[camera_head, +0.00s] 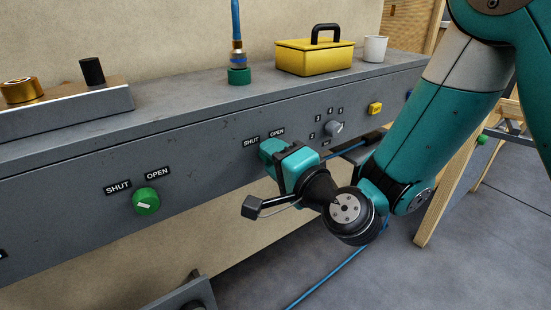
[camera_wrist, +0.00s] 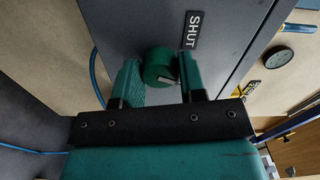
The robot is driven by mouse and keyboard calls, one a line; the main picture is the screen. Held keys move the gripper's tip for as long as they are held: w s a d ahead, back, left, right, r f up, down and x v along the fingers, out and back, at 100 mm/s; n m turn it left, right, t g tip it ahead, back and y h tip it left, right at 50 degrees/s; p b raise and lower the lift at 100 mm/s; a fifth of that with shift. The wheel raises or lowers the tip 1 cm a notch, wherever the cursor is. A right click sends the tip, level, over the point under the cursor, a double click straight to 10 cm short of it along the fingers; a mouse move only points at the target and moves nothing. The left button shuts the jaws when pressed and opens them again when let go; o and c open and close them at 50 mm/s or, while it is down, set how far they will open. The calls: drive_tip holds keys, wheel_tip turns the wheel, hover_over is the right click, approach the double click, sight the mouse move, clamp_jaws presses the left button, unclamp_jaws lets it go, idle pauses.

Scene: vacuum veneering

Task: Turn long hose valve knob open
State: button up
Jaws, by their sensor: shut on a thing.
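My gripper (camera_head: 268,151) is at the front panel of the grey bench, under a SHUT label (camera_head: 251,141) and an OPEN label (camera_head: 277,132). In the wrist view its two fingers are closed around a round green valve knob (camera_wrist: 157,66). The knob has a pale mark low on its face, partly hidden, so its exact turn is hard to tell. A SHUT label (camera_wrist: 193,30) shows beside the knob; its OPEN label is hidden there. In the head view my gripper hides this knob.
Another green knob (camera_head: 146,201) with SHUT and OPEN labels is further left. A grey dial (camera_head: 334,128) and a yellow button (camera_head: 375,109) are to the right. A blue hose (camera_head: 236,20), yellow toolbox (camera_head: 314,58) and white cup (camera_head: 375,48) stand on the bench.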

drive_tip(key=shift+m, duration=2.2)
drive_tip(key=o, duration=0.9)
